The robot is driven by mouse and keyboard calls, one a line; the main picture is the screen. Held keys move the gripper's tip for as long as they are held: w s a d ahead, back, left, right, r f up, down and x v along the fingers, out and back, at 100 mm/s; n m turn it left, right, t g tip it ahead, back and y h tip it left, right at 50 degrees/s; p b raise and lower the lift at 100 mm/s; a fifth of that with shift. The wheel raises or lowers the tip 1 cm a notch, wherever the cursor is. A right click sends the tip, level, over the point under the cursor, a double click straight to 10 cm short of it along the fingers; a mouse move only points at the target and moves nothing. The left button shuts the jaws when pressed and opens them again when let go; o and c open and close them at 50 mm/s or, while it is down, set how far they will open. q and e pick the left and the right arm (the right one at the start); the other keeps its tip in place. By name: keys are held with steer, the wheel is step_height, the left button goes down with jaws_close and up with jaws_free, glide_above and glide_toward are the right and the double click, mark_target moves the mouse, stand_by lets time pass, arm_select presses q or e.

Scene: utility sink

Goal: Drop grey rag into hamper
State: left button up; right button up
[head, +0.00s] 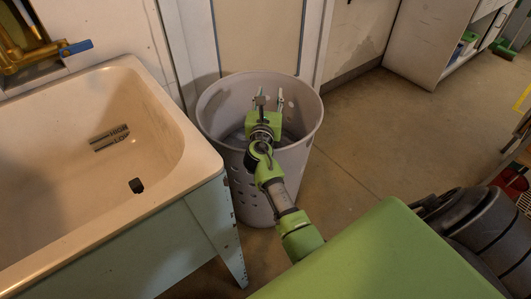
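The hamper (213,107) is a tall pale grey bin with round holes in its side, standing on the floor just right of the sink. My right gripper (270,100) reaches over its near rim, and its fingers show against the hamper's inner far wall. The fingers are apart, with nothing seen held between them. I cannot make out the grey rag; the hamper's floor is shadowed and partly hidden by my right arm. My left gripper is out of view.
A cream sink (190,155) on a pale green stand is at left, close beside the hamper. A striped dark item (109,138) lies in its basin. A brass tap (30,55) with a blue handle is above. Open floor (350,150) lies to the right.

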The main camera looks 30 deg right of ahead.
steer(key=v, duration=1)
